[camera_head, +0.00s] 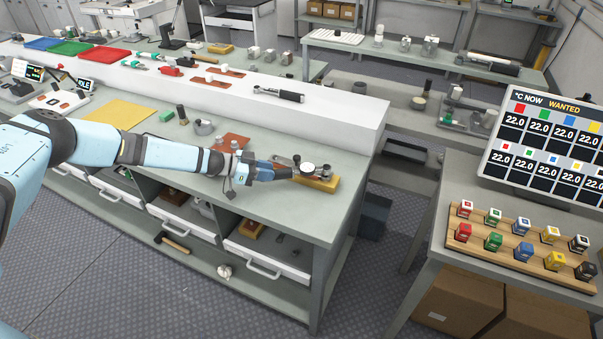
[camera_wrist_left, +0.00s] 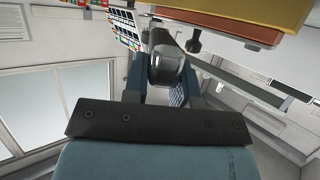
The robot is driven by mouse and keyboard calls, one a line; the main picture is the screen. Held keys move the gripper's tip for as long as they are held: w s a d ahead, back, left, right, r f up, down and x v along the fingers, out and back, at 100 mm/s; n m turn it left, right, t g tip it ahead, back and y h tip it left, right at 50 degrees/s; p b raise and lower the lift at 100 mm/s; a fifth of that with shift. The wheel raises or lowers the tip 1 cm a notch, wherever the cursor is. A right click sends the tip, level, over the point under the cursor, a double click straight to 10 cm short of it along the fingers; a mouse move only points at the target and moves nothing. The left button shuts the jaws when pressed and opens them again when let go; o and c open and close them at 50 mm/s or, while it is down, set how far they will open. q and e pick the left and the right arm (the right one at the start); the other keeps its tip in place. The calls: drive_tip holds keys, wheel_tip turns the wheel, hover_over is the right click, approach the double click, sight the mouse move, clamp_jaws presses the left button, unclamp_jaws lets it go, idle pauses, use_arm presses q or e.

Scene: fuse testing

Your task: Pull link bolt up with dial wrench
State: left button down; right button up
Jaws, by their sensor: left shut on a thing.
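My left gripper (camera_head: 282,171) is at the front right of the green-grey workbench, beside a yellow block (camera_head: 322,184). It is shut on a dark, rounded handle (camera_wrist_left: 166,66), which sits between its fingers in the left wrist view. The handle appears to belong to the dial wrench, whose round white dial (camera_head: 308,168) shows just right of the fingers, over the block. Small dark metal parts stand around the dial. I cannot tell which is the link bolt. The block's yellow and orange underside (camera_wrist_left: 250,22) shows at the top of the wrist view. My right gripper is not in view.
A white raised shelf (camera_head: 340,112) runs behind, with a black-handled wrench (camera_head: 278,95) lying on it. A brown-red block (camera_head: 236,142) and small metal parts stand left of the yellow block. The bench's right edge is close to the yellow block.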

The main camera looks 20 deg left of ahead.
use_arm(q)
drive_tip(key=shift+w+m+g+h+b, duration=0.45)
drive_tip(key=shift+w+b, duration=0.2)
drive_tip(key=shift+w, duration=0.2)
drive_tip(key=shift+w+a+m+g, duration=0.1)
drive_tip(key=shift+a+m+g, duration=0.15)
drive_tip(key=shift+g, duration=0.1)
drive_tip(key=shift+r, duration=0.2)
drive_tip(key=shift+r+p, duration=0.8)
drive_tip(key=shift+p, duration=0.25)
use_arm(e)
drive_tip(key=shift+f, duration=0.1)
